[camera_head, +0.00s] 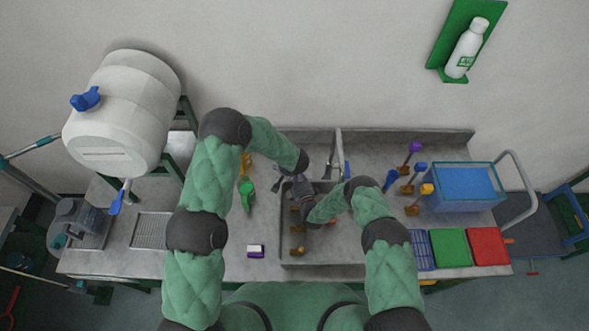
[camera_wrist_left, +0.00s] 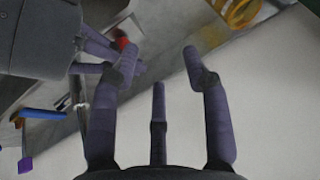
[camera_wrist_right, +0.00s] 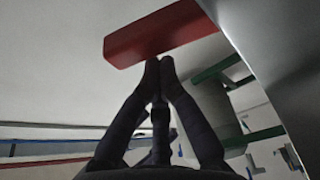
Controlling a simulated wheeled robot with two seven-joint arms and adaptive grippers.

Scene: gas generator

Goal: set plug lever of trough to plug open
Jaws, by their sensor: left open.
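The metal trough (camera_head: 318,264) is sunk in the counter in the head view. A red bar (camera_wrist_right: 165,35), likely the plug lever's handle, lies just beyond my right gripper's fingertips in the right wrist view. My right gripper (camera_wrist_right: 158,64) has its fingers together; I cannot tell whether they touch the bar. A small red part (camera_wrist_left: 122,44) shows in the left wrist view beside my right gripper's fingers. My left gripper (camera_wrist_left: 160,58) is open with nothing between its fingers, close to my right gripper. In the head view both hands crowd over the trough's back left, hiding the lever.
A faucet (camera_head: 337,150) stands behind the trough. A white barrel (camera_head: 118,112) is at the left. Several brown-based tools (camera_head: 407,188), a blue bin (camera_head: 464,187), a green board (camera_head: 450,247) and a red board (camera_head: 487,246) are at the right. A green tool (camera_head: 246,192) lies left of the trough.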

